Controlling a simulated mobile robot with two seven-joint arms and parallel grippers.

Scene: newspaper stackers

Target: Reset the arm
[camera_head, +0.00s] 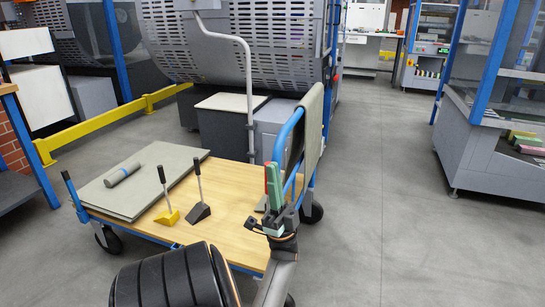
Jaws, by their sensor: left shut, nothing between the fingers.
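My left gripper (273,172) points upward at the right front corner of the cart. Its red and green fingers are closed together with nothing between them. The dark arm links come up from the bottom edge. The cart (224,219) has a wooden deck, a blue frame and a blue handle. The gripper overlaps the handle side in the picture; I cannot tell whether they touch. My right gripper is not in view.
On the cart lie a grey sheet stack (140,185) with a grey roll (122,174), a yellow tool (167,216) and a black tool (199,212). A grey sheet (314,125) hangs over the handle. A yellow rail (110,121) and machines stand behind. The floor at right is clear.

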